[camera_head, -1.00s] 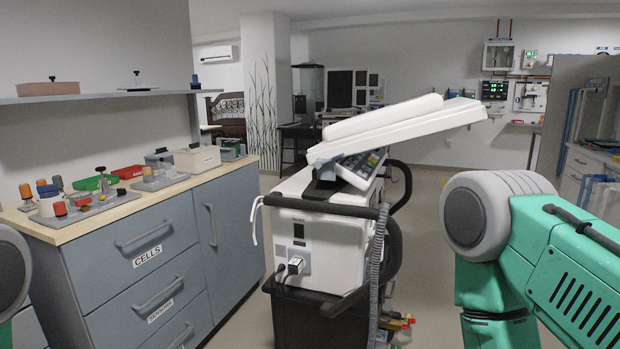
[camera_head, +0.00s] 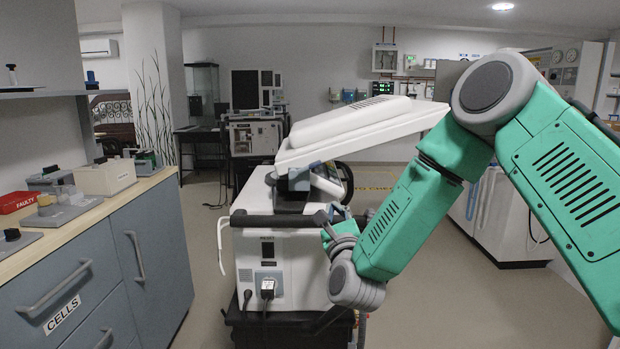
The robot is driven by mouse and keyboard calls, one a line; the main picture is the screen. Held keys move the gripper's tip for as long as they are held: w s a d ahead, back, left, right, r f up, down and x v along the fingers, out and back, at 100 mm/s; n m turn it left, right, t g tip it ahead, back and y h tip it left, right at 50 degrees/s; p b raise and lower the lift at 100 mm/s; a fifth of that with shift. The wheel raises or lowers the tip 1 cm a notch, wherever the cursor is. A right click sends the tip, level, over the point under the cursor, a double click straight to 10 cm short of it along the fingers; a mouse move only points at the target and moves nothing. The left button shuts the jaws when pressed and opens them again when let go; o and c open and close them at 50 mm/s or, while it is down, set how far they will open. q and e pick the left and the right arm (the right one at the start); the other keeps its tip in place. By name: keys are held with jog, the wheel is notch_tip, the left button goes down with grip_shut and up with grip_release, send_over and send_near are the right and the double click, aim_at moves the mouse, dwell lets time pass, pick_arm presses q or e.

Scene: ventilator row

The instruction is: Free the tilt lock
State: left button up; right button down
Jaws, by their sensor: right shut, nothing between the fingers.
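The ventilator (camera_head: 290,258) stands in the middle, a white cabinet on a dark base with a dark handle bar across its top front edge. Its white display panel (camera_head: 350,132) is tilted, with the right end higher. A dark hinge block (camera_head: 294,182) with a blue-grey part sits under the panel's lower left end. I cannot make out which part is the tilt lock. My right gripper (camera_head: 328,222) is shut and empty. It is at the right end of the handle bar, below and right of the hinge block; I cannot tell whether it touches. My left gripper is out of view.
A blue-grey drawer cabinet (camera_head: 134,262) with a wooden top stands close on the left, holding a red "FAULTY" tray (camera_head: 16,202) and small devices. A plug and cable (camera_head: 267,289) sit on the ventilator's front. Open floor lies between cabinet and ventilator.

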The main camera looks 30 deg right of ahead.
aim_at(317, 163)
jog(key=x, duration=0.5)
jog(key=a+x, duration=0.1)
jog(key=x, duration=0.2)
jog(key=shift+w+d+r, duration=0.1)
jog(key=shift+w+d, duration=0.05)
jog(key=shift+w, duration=0.2)
jog(key=r, duration=0.2)
jog(key=w+r, duration=0.1)
jog(key=shift+a, duration=0.35)
jog(key=shift+w+a+r, duration=0.15)
jog(key=shift+r, duration=0.2)
jog(key=shift+r+n+y, duration=0.3)
jog(key=shift+r+n, duration=0.3)
jog(key=shift+r, duration=0.05)
jog(key=shift+w+a+r+n+y+p, duration=0.15)
jog(key=shift+r+n+y+p, duration=0.25)
jog(key=shift+n, duration=0.7)
jog(key=shift+r, duration=0.1)
